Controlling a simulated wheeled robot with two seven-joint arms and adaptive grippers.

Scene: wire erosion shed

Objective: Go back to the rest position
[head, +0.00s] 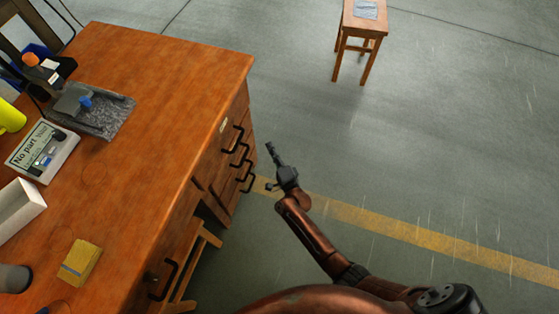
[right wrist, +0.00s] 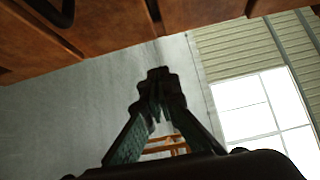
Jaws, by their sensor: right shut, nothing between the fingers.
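My right gripper (head: 273,153) is at the end of my brown arm, in the open space just right of the desk's drawers in the head view. It is shut and holds nothing. In the right wrist view the two fingers of my right gripper (right wrist: 157,80) meet at their tips. The wooden desk (head: 165,75) fills the left of the head view, and its drawer handles (head: 240,155) face the gripper with a gap between. My left gripper does not show.
On the desk are a dark stone plate (head: 110,112), a white-framed sign (head: 62,155), a white open box (head: 18,208) and a yellow block (head: 80,262). A wooden stool (head: 362,22) stands far off. The grey floor right of the desk is clear, with a yellow line (head: 400,230).

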